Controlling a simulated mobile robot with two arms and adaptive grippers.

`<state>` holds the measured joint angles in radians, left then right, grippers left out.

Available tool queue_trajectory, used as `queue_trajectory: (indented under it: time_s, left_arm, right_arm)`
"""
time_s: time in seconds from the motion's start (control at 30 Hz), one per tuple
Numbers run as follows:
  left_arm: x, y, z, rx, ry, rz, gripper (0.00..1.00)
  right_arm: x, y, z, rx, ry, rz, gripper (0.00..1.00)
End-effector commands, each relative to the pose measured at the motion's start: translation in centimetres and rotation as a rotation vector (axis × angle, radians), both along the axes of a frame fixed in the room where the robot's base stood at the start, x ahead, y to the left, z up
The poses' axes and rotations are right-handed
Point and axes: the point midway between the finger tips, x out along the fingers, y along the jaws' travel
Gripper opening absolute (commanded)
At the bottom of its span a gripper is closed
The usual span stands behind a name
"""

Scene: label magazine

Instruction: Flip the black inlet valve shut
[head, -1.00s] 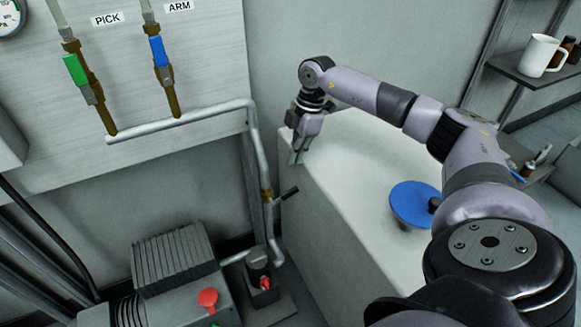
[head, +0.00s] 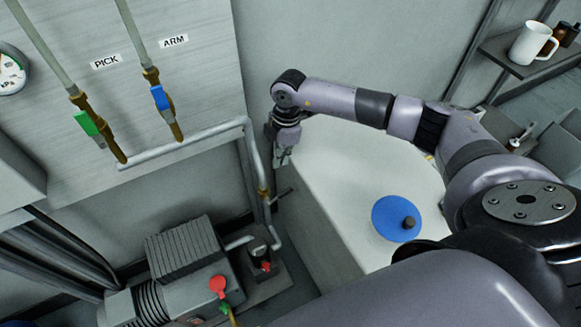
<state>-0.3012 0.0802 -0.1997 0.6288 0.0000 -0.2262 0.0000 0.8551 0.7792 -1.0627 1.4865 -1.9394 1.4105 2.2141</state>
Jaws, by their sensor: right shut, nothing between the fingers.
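The black inlet valve handle (head: 281,193) is a small dark lever. It sticks out to the right from a brass valve body (head: 263,192) on the grey vertical pipe, beside the white cabinet. My right gripper (head: 282,160) points down just above the handle in the picture, at the cabinet's left corner. It is shut and empty. A gap shows between its tips and the handle; I cannot tell the depth between them. My left gripper is not in view.
The white cabinet (head: 345,170) carries a blue disc (head: 394,219) with a dark knob. Green (head: 87,123) and blue (head: 160,97) valves hang on the wall panel. A pump with a red knob (head: 218,285) stands below. A shelf holds a white mug (head: 530,44).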

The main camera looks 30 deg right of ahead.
Motion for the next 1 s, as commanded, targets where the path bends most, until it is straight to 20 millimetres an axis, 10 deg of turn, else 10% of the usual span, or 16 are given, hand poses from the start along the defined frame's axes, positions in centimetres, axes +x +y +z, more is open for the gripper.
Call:
queue_trajectory:
  time_s: [1.0]
  left_arm:
    - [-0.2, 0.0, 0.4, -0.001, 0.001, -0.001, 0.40]
  right_arm:
    - [-0.1, 0.3, -13.7, 0.000, 0.001, 0.002, 0.00]
